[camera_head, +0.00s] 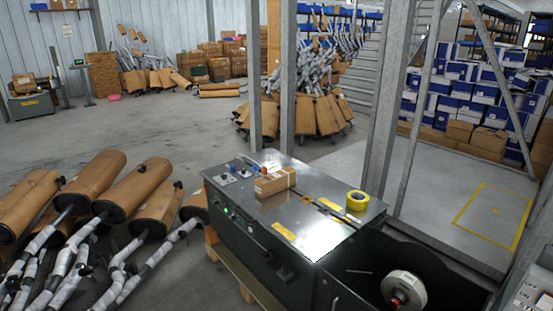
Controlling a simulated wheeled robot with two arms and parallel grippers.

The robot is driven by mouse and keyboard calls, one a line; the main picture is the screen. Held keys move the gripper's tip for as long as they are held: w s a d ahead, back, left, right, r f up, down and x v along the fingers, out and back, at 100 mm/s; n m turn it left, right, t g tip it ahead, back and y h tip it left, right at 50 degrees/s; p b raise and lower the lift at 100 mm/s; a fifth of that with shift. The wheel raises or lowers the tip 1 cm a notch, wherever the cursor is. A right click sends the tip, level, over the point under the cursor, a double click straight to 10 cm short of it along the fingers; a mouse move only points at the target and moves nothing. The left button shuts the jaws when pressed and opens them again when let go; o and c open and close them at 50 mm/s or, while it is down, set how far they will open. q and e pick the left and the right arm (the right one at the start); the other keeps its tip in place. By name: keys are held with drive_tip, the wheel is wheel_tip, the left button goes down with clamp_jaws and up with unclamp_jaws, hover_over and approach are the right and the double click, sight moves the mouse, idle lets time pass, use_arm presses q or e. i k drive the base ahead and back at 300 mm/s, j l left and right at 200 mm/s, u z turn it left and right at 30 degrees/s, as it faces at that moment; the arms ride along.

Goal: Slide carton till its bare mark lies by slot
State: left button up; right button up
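A small brown carton (275,182) lies on the dark metal top of a strapping machine (300,240), left of the middle of that top. A pale patch shows on its side; I cannot tell whether it is the bare mark. A thin dark slot (318,204) seems to run across the machine top to the right of the carton, with yellow marks beside it. The carton lies apart from the yellow marks. Neither of my grippers is in view.
A yellow tape roll (357,200) lies on the machine top near its right edge. A strap reel (404,290) sits at the machine's front right. Wrapped mufflers (135,188) crowd the floor to the left. Steel posts (398,90) rise behind the machine.

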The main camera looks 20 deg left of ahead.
sight(268, 185)
drive_tip(key=i+j+z, duration=0.1)
drive_tip(key=i+j, duration=0.2)
drive_tip(key=j, duration=0.15)
drive_tip(key=i+j+z, duration=0.15)
drive_tip(key=i+j, duration=0.15)
drive_tip(key=j, duration=0.15)
drive_tip(key=i+j+z, duration=0.1)
drive_tip(key=i+j, duration=0.15)
drive_tip(key=j, duration=0.25)
drive_tip(key=i+j+z, duration=0.15)
drive_tip(key=j, duration=0.4)
drive_tip(key=i+j+z, duration=0.1)
drive_tip(key=i+j, duration=0.2)
drive_tip(key=j, duration=0.25)
drive_tip(key=i+j+z, duration=0.15)
drive_tip(key=j, duration=0.4)
drive_tip(key=i+j+z, duration=0.1)
drive_tip(key=j, duration=0.45)
drive_tip(key=i+j+z, duration=0.15)
drive_tip(key=j, duration=0.5)
drive_tip(key=i, duration=0.1)
